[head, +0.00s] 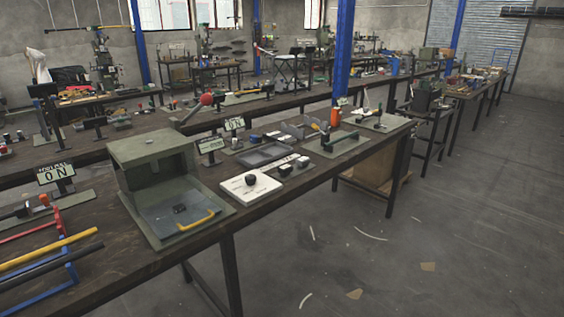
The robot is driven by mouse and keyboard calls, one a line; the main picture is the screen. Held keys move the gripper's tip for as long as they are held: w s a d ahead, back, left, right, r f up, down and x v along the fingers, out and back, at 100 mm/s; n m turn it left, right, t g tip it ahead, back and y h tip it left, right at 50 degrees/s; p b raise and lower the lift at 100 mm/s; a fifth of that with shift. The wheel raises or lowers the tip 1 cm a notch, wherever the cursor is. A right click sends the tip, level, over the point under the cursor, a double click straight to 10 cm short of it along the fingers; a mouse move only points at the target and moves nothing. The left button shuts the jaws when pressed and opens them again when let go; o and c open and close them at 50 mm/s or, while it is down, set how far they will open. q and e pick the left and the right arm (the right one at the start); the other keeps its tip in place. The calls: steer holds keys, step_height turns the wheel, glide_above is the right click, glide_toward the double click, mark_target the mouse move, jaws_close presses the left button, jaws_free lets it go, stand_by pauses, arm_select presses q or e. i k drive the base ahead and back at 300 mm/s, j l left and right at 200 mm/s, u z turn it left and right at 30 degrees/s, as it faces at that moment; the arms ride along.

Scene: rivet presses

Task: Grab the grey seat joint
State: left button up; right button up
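I cannot pick out the grey seat joint for certain at this distance. Small grey pieces (292,131) lie on the near bench behind a shallow grey tray (265,154). A white square block (251,188) with a black knob lies in front of the tray. Neither my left gripper nor my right gripper is in view.
Yellow, red and blue bars lie at lower left.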

mark_target(302, 161)
steer(key=i+l+u, duration=0.3)
steer(key=l+u, duration=0.3)
steer(key=l, duration=0.15)
steer(key=i+l+u, duration=0.1)
steer(key=l, duration=0.4)
steer(key=i+l+u, duration=0.1)
steer(key=l, duration=0.35)
steer(key=i+l, duration=0.1)
steer(key=l, duration=0.5)
steer(key=i+l, duration=0.15)
steer(key=l, duration=0.4)
steer(key=i+l+u, duration=0.1)
steer(key=l, duration=0.5)
steer(key=i+l, duration=0.1)
steer(key=l, duration=0.45)
steer(key=i+l, duration=0.1)
steer(key=l, duration=0.5)
